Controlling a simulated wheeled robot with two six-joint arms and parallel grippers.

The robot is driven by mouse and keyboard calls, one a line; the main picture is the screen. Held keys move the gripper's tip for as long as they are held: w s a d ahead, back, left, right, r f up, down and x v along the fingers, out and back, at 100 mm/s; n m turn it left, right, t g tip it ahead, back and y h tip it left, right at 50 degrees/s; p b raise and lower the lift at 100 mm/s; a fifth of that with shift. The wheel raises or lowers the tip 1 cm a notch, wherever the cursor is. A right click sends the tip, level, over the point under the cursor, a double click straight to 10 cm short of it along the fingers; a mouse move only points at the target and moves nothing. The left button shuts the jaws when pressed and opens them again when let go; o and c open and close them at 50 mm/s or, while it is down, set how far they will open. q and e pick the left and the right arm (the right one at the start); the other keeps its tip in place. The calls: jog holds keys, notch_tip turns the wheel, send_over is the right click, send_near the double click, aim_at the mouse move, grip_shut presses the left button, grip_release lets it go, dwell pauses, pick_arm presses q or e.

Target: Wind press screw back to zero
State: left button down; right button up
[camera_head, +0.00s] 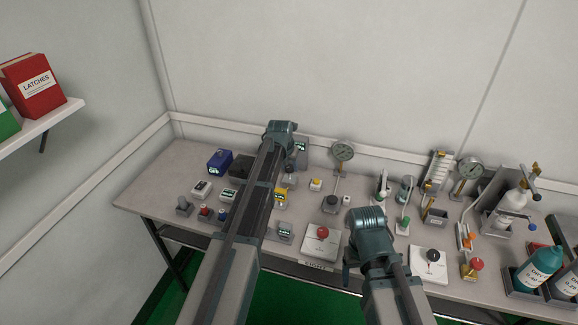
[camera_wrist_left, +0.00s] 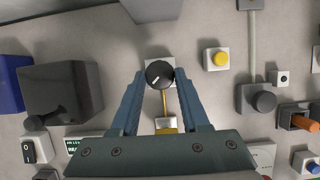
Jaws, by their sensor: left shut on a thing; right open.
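My left gripper (camera_wrist_left: 160,78) is shut on a round black knob (camera_wrist_left: 157,73) with a white pointer mark, one finger on each side. The pointer slants up to the right in the left wrist view. The knob sits on a pale base, and a thin yellow line runs from it to a yellow device (camera_wrist_left: 166,124), also seen in the head view (camera_head: 281,198). In the head view my left arm hides most of this spot. My right gripper (camera_head: 352,274) is open over the front of the bench; its fingertips are mostly hidden. Which part is the press screw is not labelled.
A gauge on a stand (camera_head: 343,151) stands right of my left wrist. A red-button box (camera_head: 321,242) and a black-knob box (camera_head: 430,262) lie near the front edge. A blue box (camera_head: 219,160) and small switches stand left. Bottles (camera_head: 541,268) crowd the right end.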

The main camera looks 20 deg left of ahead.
pick_arm(q)
jog(key=shift+s, duration=0.15)
jog(key=shift+c, duration=1.9)
grip_release()
jog(key=shift+f, duration=0.1)
jog(key=shift+s+r+p, duration=0.1)
jog(key=shift+r+p, duration=0.7)
jog(key=shift+r, duration=0.05)
jog(key=p+v, duration=1.1)
jog(key=v, duration=0.1)
